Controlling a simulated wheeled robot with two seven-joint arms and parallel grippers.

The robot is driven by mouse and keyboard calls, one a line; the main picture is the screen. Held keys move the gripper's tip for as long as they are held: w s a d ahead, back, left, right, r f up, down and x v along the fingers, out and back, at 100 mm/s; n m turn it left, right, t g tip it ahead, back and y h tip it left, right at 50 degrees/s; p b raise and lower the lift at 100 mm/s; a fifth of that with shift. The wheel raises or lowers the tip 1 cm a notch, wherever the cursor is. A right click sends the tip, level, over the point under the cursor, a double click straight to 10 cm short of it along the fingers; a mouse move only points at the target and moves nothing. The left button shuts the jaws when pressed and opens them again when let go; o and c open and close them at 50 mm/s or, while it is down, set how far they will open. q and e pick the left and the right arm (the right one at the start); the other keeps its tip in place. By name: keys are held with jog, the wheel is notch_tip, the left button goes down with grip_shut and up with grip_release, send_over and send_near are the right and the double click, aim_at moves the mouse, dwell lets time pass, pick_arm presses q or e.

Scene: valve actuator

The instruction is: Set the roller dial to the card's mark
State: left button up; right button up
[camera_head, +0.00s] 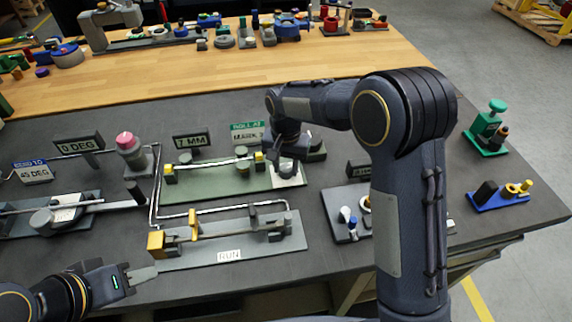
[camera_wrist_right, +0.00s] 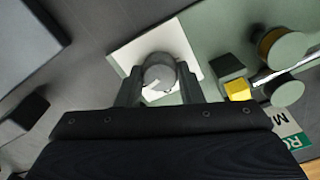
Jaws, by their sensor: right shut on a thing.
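The roller dial (camera_wrist_right: 158,72) is a grey round knob with a light pointer line, on a white square plate (camera_wrist_right: 190,50) in the right wrist view. My right gripper (camera_wrist_right: 158,88) is shut on the dial, one finger on each side. In the head view the right gripper (camera_head: 292,150) is over the white plate (camera_head: 288,176) at the right end of a green base, and hides the dial. The card (camera_head: 247,133) behind it has a green "ROLL AT" band above "MARK"; its last character is unclear. My left gripper (camera_head: 137,280) is low at the left; its jaw opening is unclear.
A "7 MM" sign (camera_head: 192,140) stands behind the green base (camera_head: 220,182). A grey "RUN" fixture (camera_head: 230,245) lies in front. Green (camera_head: 488,127) and blue (camera_head: 499,194) fixtures stand at the right edge.

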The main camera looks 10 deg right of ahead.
aim_at(286, 168)
jog(key=o, duration=1)
jog(key=shift+c, duration=0.2)
jog(key=shift+r, duration=3.95)
